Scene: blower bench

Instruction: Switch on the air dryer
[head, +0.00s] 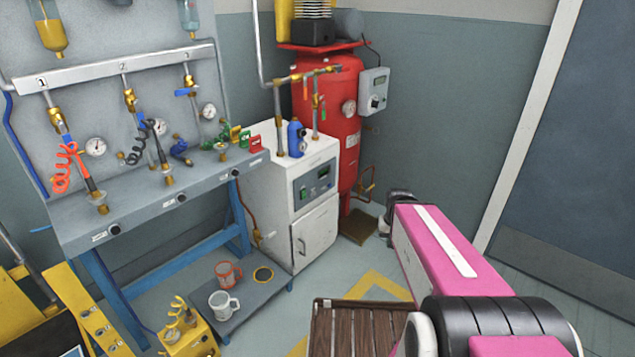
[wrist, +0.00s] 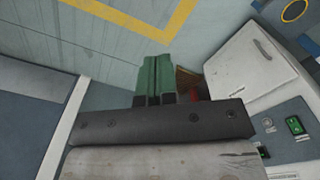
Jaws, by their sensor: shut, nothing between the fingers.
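The air dryer is most likely the white cabinet (head: 268,203) beside the red tank. Its front has a grey control panel (head: 302,196) with a dark window, above a closed door (head: 316,232). In the wrist view the cabinet (wrist: 250,62) is at the right, with its panel (wrist: 283,141) at the lower right. A green-lit element (wrist: 294,125) shows on that panel; I cannot tell whether it is a switch or a display. My gripper (wrist: 157,62) has green fingers, shut and empty, left of the cabinet and apart from it. In the head view its fingertips cannot be made out.
A red tank (head: 334,110) with a grey control box (head: 374,91) stands behind the cabinet. A blue bench (head: 150,205) with hoses and gauges is at the left. Two mugs sit on a low shelf (head: 262,295). A slatted wooden piece (head: 350,330) is in front. Floor before the cabinet looks clear.

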